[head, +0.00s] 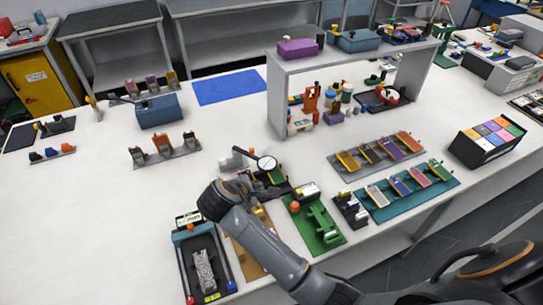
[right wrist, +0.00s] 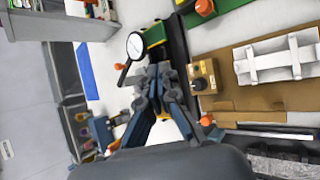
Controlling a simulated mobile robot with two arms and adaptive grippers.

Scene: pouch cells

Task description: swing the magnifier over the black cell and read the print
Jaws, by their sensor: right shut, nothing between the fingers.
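The magnifier (head: 266,163), a round pale lens with a dark rim and arm, stands over the bench near a green and yellow piece (head: 278,177). An orange knob (head: 251,152) is by its arm. The magnifier also shows in the right wrist view (right wrist: 137,45), left of and beyond my fingertips. My right gripper (head: 243,186) is shut and empty, just below and left of the lens in the head view; its fingers show close together in the right wrist view (right wrist: 160,76). I cannot pick out the black cell with certainty. My left gripper is out of view.
A green fixture (head: 318,228) stands to the right of my arm, and a black tray (head: 196,262) with a grey pouch to its left. Racks of coloured cells (head: 378,153) lie further right. A grey shelf (head: 350,52) stands behind.

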